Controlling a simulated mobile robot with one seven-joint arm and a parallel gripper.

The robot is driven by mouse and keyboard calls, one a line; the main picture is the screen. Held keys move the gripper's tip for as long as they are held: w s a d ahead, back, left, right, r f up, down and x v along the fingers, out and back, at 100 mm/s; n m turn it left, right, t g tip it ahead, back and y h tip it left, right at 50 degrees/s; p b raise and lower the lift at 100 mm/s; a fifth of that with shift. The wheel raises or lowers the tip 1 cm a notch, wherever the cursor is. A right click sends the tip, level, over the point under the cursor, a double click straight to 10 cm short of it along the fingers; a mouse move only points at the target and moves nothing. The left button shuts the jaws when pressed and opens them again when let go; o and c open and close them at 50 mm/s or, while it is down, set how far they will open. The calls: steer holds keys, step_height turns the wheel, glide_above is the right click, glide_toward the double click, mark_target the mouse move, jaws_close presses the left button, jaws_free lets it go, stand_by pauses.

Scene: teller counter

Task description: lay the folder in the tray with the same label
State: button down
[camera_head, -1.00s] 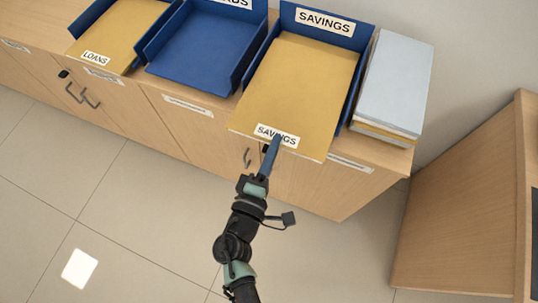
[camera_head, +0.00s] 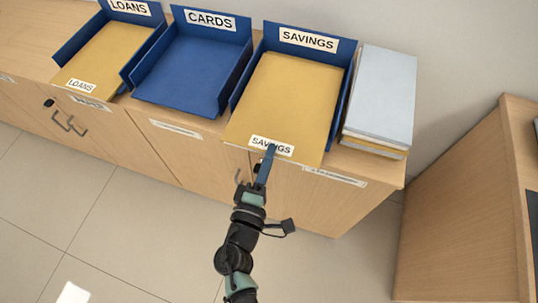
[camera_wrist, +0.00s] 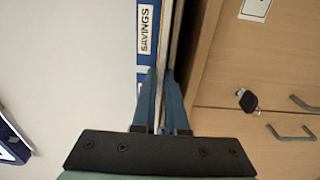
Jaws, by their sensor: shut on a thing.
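The yellow folder (camera_head: 279,100) with a SAVINGS label at its front edge lies over the blue SAVINGS tray (camera_head: 309,40), between its side walls, with its front end sticking out past the counter edge. My gripper (camera_head: 269,155) is shut on that front edge, beside the label. In the wrist view, my gripper (camera_wrist: 165,85) pinches the folder's thin edge (camera_wrist: 167,45), next to the tray's SAVINGS sign (camera_wrist: 147,30). Whether the folder rests fully on the tray floor cannot be told.
The blue CARDS tray (camera_head: 185,82) is empty. The LOANS tray (camera_head: 131,12) holds a yellow LOANS folder (camera_head: 100,58). A stack of grey and yellow folders (camera_head: 382,95) stands close on the right. Cabinet doors with handles are below; a wooden desk (camera_head: 460,210) is at right.

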steer(key=c, duration=0.9)
jaws_free()
steer(key=shift+o, duration=0.2)
